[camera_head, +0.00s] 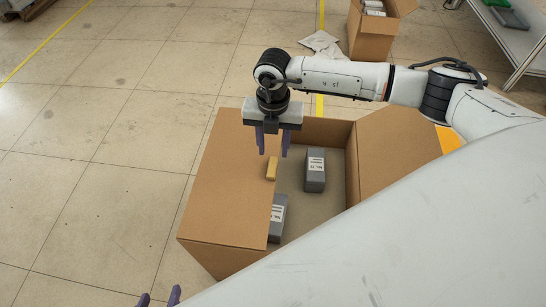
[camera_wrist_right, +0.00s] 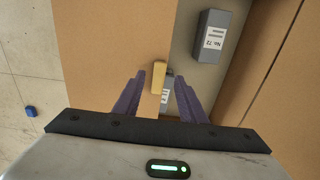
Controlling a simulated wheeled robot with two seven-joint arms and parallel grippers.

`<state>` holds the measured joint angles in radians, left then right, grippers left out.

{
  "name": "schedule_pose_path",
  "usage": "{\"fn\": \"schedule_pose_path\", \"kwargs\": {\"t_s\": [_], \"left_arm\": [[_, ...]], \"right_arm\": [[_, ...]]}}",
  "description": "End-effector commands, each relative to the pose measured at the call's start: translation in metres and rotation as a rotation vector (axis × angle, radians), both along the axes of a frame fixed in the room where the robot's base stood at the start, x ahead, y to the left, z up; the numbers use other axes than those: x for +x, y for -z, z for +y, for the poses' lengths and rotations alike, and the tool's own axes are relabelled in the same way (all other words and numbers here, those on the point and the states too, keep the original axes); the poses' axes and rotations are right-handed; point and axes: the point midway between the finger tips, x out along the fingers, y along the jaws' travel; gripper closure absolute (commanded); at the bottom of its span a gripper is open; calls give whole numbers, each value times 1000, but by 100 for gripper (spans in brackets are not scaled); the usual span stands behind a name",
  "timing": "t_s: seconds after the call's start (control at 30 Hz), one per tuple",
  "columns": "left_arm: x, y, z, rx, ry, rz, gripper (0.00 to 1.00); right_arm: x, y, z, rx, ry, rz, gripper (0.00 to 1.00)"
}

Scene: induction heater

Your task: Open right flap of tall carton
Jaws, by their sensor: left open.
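The tall carton (camera_head: 210,255) stands on the floor, open at the top. A left brown panel (camera_head: 225,180) lies flat and covers part of the opening. The right flap (camera_head: 398,150) is spread outward on the right side. My right gripper (camera_head: 272,150) is open above the far part of the carton, near the left panel's inner edge; its parted fingers show in the right wrist view (camera_wrist_right: 158,100), apparently with nothing held. My left gripper (camera_head: 159,297) is open at the bottom edge, left of the carton; only its fingertips show.
Another carton (camera_head: 375,35) and a shelf (camera_head: 510,40) stand behind.

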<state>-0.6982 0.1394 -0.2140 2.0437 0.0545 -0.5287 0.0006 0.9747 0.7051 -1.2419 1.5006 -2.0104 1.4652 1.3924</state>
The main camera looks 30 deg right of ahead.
Motion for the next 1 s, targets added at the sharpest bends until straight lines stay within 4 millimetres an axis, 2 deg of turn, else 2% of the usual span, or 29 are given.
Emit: {"fn": "schedule_pose_path", "kwargs": {"t_s": [0.03,0.1,0.3,0.63,0.67,0.87,1.0], "left_arm": [[0,3,0,0,0,0,51],[0,4,0,-1,1,0,51],[-1,6,0,-2,1,0,51],[-2,6,0,-2,1,1,51],[-2,6,0,-2,1,1,51],[-1,6,1,-1,0,1,51],[-1,6,1,-1,0,0,51]], "right_arm": [[-1,12,0,-1,0,4,62],[-1,23,0,1,0,3,62],[0,44,1,1,-2,2,62],[0,47,1,3,-2,0,62],[0,47,1,3,-2,0,64],[0,47,1,3,-2,0,98],[0,47,1,3,-2,0,100]]}}
